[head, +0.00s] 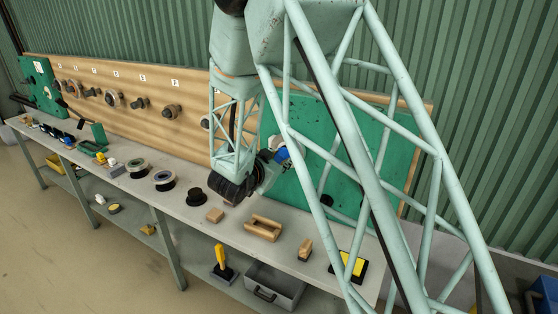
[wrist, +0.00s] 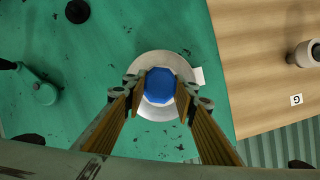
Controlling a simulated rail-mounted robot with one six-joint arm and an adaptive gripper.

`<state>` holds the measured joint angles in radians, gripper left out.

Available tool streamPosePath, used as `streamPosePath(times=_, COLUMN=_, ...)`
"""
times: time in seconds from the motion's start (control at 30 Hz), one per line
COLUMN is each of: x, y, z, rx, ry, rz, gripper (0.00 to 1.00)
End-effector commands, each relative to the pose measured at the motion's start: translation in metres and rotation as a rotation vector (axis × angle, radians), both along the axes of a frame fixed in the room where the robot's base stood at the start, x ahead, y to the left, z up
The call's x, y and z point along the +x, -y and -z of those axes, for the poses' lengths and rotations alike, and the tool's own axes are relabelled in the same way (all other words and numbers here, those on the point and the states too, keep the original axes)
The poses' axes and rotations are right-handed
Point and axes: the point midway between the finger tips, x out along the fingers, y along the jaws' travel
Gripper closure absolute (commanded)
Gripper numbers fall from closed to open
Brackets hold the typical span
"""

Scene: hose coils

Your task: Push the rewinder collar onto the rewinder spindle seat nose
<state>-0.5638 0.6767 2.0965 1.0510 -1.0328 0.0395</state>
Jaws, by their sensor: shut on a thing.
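My gripper (wrist: 161,90) is shut on a blue faceted piece, which I take to be the rewinder collar (wrist: 160,86). Its fingers hold it from two sides. Behind it is a pale grey round disc (wrist: 152,59), in front of the green panel; I cannot tell whether the collar touches it. The spindle seat nose is hidden behind the collar. In the head view my gripper (head: 268,166) is at the green panel, partly covered by my arm, with the blue collar (head: 282,154) showing beside a white part.
The green panel (head: 299,188) stands on a wooden backboard (head: 190,92) with several fittings in a row. The bench (head: 183,216) below holds black rings, a wooden tray (head: 263,228) and blocks. In the wrist view a green lever (wrist: 42,92) and a black knob (wrist: 77,11) sit left.

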Motion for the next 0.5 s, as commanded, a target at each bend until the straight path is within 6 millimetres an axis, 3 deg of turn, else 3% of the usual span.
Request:
streamPosePath(times=0.37, x=0.0038, y=0.0015, z=-0.0006, rx=0.000, ry=0.001, rz=-0.001, gripper=0.95)
streamPosePath(times=0.4, x=0.0038, y=0.0015, z=-0.0006, rx=0.000, ry=0.001, rz=-0.001, gripper=0.71)
streamPosePath(times=0.5, x=0.0037, y=0.0014, z=-0.0005, rx=0.000, ry=0.001, rz=-0.001, gripper=0.62)
